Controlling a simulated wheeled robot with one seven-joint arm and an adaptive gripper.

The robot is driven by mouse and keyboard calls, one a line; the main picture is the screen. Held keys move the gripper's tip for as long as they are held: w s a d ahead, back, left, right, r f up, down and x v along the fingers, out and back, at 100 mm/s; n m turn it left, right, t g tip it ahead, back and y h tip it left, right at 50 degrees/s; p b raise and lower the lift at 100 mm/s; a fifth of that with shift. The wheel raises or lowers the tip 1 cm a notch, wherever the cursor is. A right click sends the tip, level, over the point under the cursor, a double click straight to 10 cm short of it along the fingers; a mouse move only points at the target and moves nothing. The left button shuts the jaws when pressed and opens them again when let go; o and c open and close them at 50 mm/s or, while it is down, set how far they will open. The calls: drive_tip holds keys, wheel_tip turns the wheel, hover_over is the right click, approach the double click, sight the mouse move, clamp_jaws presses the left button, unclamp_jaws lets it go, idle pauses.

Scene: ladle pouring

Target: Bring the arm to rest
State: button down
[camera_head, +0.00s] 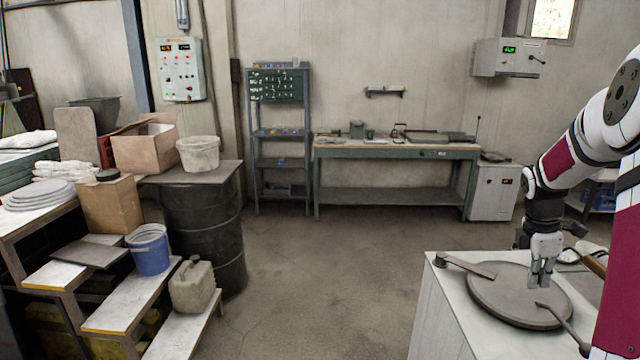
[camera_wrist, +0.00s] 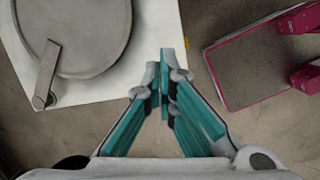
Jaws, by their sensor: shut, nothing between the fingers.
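My arm (camera_head: 580,150), white with dark red panels, comes in from the right and bends down to the gripper. Whether the fingertips touch the disc cannot be told from the head view; in the wrist view they lie beside the cabinet top, over its edge and the floor.
The white cabinet top (camera_head: 450,290) carries the round disc (camera_head: 500,300), a flat bar (camera_head: 466,265) and a dark rod (camera_head: 562,322). Wooden steps at left hold a blue bucket (camera_head: 149,252) and a jerrycan (camera_head: 193,287). A workbench (camera_head: 390,151) stands behind. The middle floor is clear.

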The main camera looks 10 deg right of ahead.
drive_tip(key=a+r+m+t, duration=0.1)
drive_tip(key=a+r+m, duration=0.2)
drive_tip(key=a+r, duration=0.65)
drive_tip(key=a+r+m+t, duration=0.25)
drive_tip(key=a+r, duration=0.25)
drive_tip(key=a, duration=0.9)
drive_tip(key=s+a+r+m+t+y, duration=0.2)
drive_tip(key=s+a+m, duration=0.5)
drive_tip(key=s+a, duration=0.8)
drive_tip(key=a, duration=0.3)
drive_tip(key=shift+s+a+y, duration=0.35)
drive_tip(key=shift+y, duration=0.05)
drive_tip(key=shift+t, duration=0.25)
